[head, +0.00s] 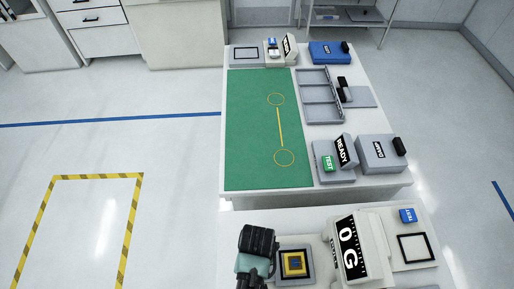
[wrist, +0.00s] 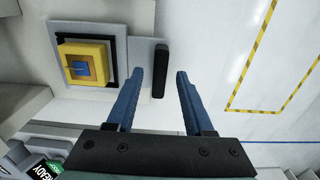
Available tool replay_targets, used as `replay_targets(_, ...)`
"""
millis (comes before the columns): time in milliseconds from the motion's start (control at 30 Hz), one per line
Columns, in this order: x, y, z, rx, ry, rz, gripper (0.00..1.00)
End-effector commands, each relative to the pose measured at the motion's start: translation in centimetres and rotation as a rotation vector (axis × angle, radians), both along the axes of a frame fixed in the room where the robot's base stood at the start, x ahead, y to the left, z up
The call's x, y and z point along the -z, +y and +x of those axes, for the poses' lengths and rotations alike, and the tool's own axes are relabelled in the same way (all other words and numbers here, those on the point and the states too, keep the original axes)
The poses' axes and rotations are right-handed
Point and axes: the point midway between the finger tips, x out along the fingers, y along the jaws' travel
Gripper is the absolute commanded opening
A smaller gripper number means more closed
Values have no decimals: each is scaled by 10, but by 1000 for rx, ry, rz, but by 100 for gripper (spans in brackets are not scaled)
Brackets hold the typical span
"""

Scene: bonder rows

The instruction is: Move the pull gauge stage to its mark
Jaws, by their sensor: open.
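The pull gauge stage is a grey plate (head: 309,272) on the near bench, just left of the gauge body with a "0 G" display (head: 349,248). A yellow block (head: 293,263) with a blue chip sits on it inside a black square frame. In the wrist view, the plate (wrist: 139,60) has an upright black handle bar (wrist: 160,72) at its right edge. My gripper (wrist: 160,75) is open, with one blue finger on each side of the bar in the picture; contact does not show. The head view hides the handle and fingertips behind my wrist. I cannot identify the stage's mark.
The near bench (head: 395,213) also holds a square-framed pad (head: 416,248) and a blue box (head: 408,215). Behind it, a table carries a green mat (head: 255,130), a "READY" tester (head: 345,151) and a grey tray (head: 320,96). Open floor lies left.

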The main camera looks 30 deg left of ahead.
Motion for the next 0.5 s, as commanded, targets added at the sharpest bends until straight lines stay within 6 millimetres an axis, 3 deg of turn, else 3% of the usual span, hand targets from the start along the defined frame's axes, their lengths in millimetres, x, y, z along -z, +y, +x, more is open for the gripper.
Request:
replay_targets(200,18,0,1,0,-2,1,52)
replay_targets(500,21,0,1,0,-2,1,52)
